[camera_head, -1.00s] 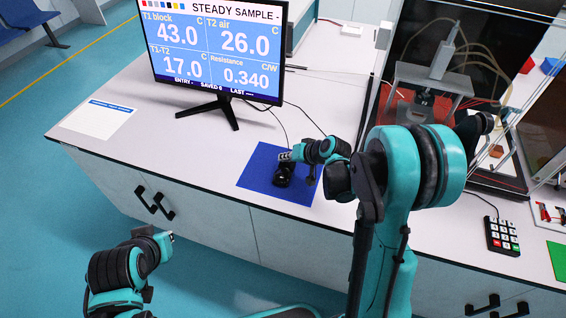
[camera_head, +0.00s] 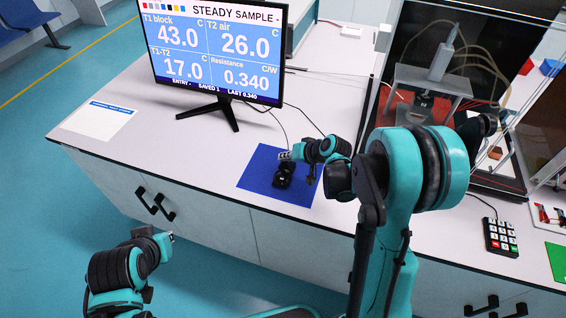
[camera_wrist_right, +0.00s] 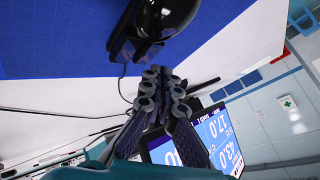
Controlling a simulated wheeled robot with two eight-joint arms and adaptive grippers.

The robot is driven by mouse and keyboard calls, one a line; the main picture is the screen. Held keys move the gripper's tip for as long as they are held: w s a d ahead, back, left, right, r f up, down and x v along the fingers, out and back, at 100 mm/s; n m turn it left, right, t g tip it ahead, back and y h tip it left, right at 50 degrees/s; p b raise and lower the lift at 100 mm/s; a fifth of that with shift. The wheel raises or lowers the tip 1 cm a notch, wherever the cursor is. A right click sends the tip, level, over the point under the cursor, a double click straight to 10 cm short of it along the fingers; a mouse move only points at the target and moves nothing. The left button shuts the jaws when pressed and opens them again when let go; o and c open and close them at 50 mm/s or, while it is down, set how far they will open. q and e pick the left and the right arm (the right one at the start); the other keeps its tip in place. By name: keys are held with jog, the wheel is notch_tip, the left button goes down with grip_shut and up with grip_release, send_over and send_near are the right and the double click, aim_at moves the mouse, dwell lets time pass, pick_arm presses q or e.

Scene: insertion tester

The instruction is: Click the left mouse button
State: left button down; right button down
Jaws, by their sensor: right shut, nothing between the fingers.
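The black computer mouse (camera_head: 282,181) lies on the blue mat (camera_head: 260,181) on the white bench. In the right wrist view, the mouse (camera_wrist_right: 168,18) shows at the top, partly cut off by the frame. My right gripper (camera_head: 287,166) is at the mouse in the head view, its fingers shut and empty. In the wrist view the right fingertips (camera_wrist_right: 163,74) appear apart from the mouse. My left gripper (camera_head: 168,237) hangs in front of the bench, away from the mouse; its jaw state is unclear. The monitor (camera_head: 217,50) reads SAVED 1, LAST 0.340.
A paper sheet (camera_head: 93,122) lies at the left of the bench. A black keypad (camera_head: 501,237) and a green mat (camera_head: 556,258) are at the right. A test rig (camera_head: 432,78) stands at the back right.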

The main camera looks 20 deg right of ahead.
aim_at(285, 166)
notch_tip(285, 166, up, 5)
jog(key=p, duration=0.3)
jog(key=shift+p, duration=0.4)
dwell(0.4)
jog(key=shift+s+a+r, duration=0.1)
jog(key=shift+s+r, duration=0.05)
jog(key=shift+r, duration=0.05)
jog(key=s+r+n+h, duration=0.1)
jog(key=s+r, duration=0.3)
jog(key=s, duration=0.8)
jog(key=s+r+n+h, duration=0.1)
jog(key=s+r+h, duration=0.2)
jog(key=s, duration=0.9)
jog(key=shift+s+r+n+g+h, duration=0.3)
jog(key=shift+s+r+h, duration=0.1)
jog(key=shift+r, duration=0.5)
